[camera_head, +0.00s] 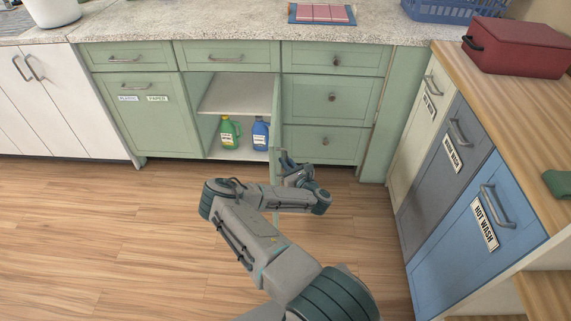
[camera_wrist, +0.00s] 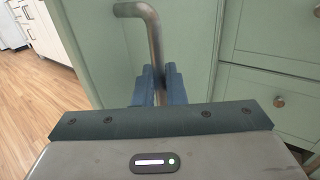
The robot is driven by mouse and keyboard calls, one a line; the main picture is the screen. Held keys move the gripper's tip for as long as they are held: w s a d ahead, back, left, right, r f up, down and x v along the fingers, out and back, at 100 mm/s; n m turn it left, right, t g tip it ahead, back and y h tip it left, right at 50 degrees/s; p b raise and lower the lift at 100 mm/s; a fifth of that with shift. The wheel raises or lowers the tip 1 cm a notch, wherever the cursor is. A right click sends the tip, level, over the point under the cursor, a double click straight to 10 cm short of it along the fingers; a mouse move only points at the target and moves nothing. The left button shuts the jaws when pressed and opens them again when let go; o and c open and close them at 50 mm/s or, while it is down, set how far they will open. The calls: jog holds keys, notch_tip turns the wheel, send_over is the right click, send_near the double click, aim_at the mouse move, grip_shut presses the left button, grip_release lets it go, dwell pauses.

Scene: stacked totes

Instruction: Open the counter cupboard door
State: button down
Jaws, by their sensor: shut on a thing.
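The green counter cupboard door (camera_head: 276,122) stands swung out from the cupboard and shows almost edge-on in the head view. The cupboard's inside (camera_head: 240,95) is in plain sight, with a shelf. In the wrist view the door's green face (camera_wrist: 190,35) fills the middle. Its bent metal bar handle (camera_wrist: 152,35) runs down between my fingers. My gripper (camera_wrist: 158,88) is shut on the handle. In the head view my gripper (camera_head: 288,162) is at the door's outer side, and my arm partly hides the door's lower part.
A green bottle (camera_head: 229,132) and a blue bottle (camera_head: 260,134) stand inside the cupboard. Green drawers (camera_head: 330,100) are to the right. Laundry fronts, including the blue hot wash one (camera_head: 470,235), line the right side. The wooden floor (camera_head: 130,225) at left is clear.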

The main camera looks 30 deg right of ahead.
jog(key=shift+w+a+r, duration=0.1)
jog(key=shift+w+r, duration=0.15)
jog(key=shift+w, duration=0.05)
jog(key=c, duration=1.6)
grip_release()
jog(key=shift+c, duration=0.2)
jog(key=shift+o, duration=0.2)
jog(key=shift+f, duration=0.15)
jog(key=shift+s, duration=0.15)
jog(key=s+d+p, duration=0.1)
jog(key=s+p, duration=0.1)
jog(key=s, duration=1.1)
jog(key=shift+s+p, duration=0.25)
jog(key=shift+p, duration=0.1)
